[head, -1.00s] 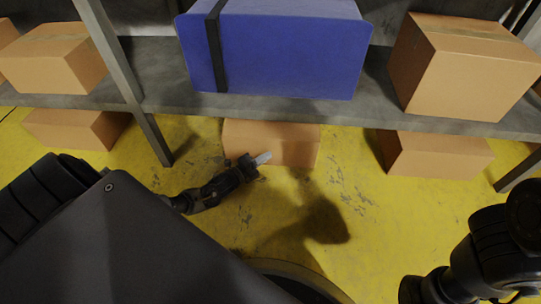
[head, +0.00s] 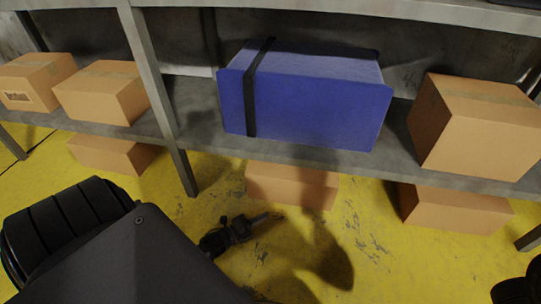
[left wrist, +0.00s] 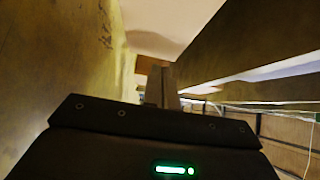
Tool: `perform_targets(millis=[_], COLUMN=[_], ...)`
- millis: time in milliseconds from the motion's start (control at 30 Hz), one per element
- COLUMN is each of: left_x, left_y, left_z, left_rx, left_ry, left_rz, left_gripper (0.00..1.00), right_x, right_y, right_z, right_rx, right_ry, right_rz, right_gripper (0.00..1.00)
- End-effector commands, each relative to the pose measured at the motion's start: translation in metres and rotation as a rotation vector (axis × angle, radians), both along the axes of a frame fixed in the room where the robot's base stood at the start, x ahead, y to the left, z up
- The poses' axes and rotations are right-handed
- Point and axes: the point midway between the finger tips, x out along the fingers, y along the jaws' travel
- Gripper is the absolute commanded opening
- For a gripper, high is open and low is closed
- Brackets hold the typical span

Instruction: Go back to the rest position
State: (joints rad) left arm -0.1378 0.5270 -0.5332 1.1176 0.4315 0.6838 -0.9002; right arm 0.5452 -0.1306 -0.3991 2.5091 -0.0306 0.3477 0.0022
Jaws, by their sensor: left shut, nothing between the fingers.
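My left gripper (head: 268,219) is in the head view, low and left of centre, over the yellow floor in front of the shelf. It is shut and empty. In the left wrist view its closed fingers (left wrist: 162,86) show at the middle, with nothing held. Only a dark part of my right arm shows at the lower right corner of the head view, and its gripper is out of the picture.
A grey metal shelf (head: 205,120) crosses the view, bearing a blue case (head: 315,110) with a black strap and several cardboard boxes (head: 480,130). More boxes (head: 290,186) sit beneath it. The yellow floor (head: 365,245) in front is clear.

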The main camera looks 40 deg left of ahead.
Motion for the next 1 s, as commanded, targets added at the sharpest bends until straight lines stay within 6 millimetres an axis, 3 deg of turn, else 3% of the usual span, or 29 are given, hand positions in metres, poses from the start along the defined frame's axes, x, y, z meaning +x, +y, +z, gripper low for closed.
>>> perform_targets(millis=[467,567,633,767,900,1000], left_x=[-0.004,-0.004,-0.001,0.016,0.024,0.021], left_y=[0.0,0.0,-0.013,-0.07,-0.132,-0.166], left_z=[0.0,0.0,0.008,0.069,0.166,0.242], left_rx=[-0.003,-0.054,-0.174,-0.48,-0.79,-0.975], left_ry=[0.001,0.015,0.032,-0.005,-0.074,-0.129], left_rz=[-0.003,-0.005,-0.037,-0.159,-0.32,-0.449], left_gripper=[0.0,0.0,0.0,0.0,0.0,0.0], right_x=[0.0,-0.002,-0.007,-0.012,-0.007,-0.002], right_y=[0.0,-0.001,-0.004,-0.011,-0.017,-0.021], right_z=[-0.001,-0.002,-0.003,-0.007,-0.009,-0.011], right_rx=[0.0,0.006,0.021,0.047,0.06,0.064], right_ry=[0.001,-0.007,-0.038,-0.088,-0.088,-0.07], right_rz=[0.0,0.001,0.003,-0.005,-0.023,-0.037], right_gripper=[0.36,0.36,0.36,0.36,0.36,0.36])
